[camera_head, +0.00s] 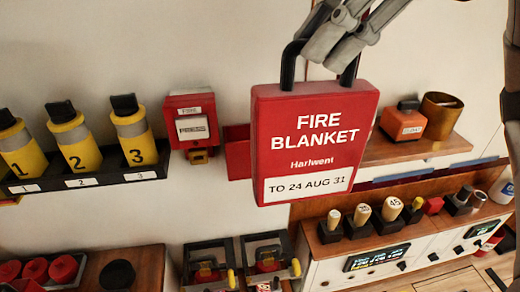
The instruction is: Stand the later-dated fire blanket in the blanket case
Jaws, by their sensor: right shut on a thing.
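A red fire blanket pack (312,112) hangs upright, slightly tilted, in the middle of the view. Its white label reads "TO 24 AUG 31". My right gripper (335,42) comes in from the top and is shut on the pack's black handle (291,62). A red box-like thing (238,152) at the wall is partly hidden behind the pack; I cannot tell whether it is the blanket case. No second fire blanket shows. My left gripper is not in view.
Yellow numbered cylinders (78,145) stand in a black rack at left. A red press box (191,125) is on the wall. An orange box (404,123) and a brass cup (440,112) stand on a shelf at right. Below is a panel with knobs (391,208).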

